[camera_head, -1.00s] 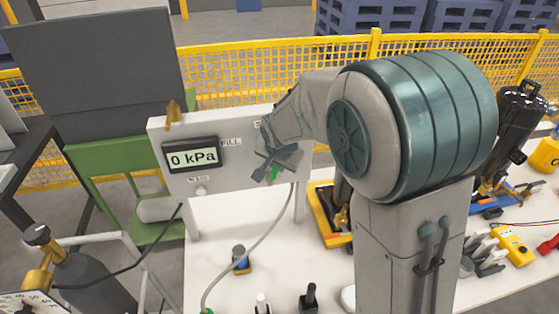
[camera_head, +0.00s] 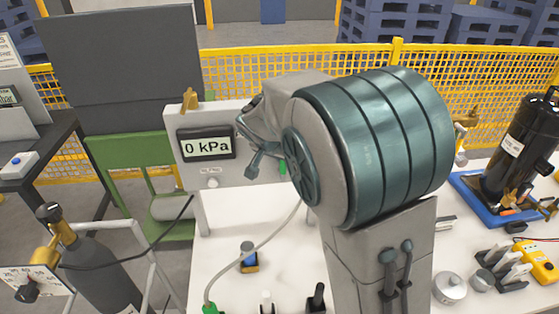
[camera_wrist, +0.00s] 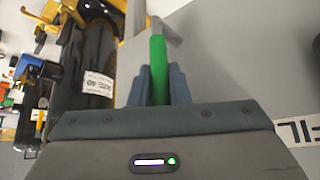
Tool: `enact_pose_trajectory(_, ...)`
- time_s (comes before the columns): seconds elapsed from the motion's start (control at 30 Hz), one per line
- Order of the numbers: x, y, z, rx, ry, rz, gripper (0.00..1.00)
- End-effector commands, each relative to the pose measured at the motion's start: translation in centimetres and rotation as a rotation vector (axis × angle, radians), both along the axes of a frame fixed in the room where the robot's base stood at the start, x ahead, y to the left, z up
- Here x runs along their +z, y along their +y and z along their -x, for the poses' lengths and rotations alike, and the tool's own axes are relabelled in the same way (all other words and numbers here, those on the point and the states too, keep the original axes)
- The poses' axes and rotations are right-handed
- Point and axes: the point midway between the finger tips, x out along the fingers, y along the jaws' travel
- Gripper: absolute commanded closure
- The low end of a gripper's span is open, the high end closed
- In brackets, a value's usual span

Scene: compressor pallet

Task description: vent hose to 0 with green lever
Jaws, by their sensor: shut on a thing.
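The green lever (camera_wrist: 158,68) stands between the two fingers of my gripper (camera_wrist: 160,85) in the wrist view, and the gripper is shut on it. In the head view my gripper (camera_head: 254,160) is at the right part of the white panel (camera_head: 225,182), and my arm covers the panel's right end. A bit of green shows just right of the gripper; I cannot tell whether it is the lever. The panel display (camera_head: 207,145) reads 0 kPa. The pale hose (camera_head: 262,245) curves down from the panel to a green fitting (camera_head: 210,308).
A gas cylinder (camera_head: 100,268) stands at the left. A black tank (camera_head: 525,140) stands in a blue tray at the right. A small blue-and-yellow item (camera_head: 249,258) stands on the white table below the panel.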

Motion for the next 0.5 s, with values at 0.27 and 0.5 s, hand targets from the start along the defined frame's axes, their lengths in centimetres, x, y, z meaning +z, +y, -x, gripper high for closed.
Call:
enact_pose_trajectory(0.27,0.18,0.13,-0.08,0.002,-0.003,-0.002,1.00)
enact_pose_trajectory(0.5,0.09,0.11,-0.04,0.002,-0.001,0.000,0.62)
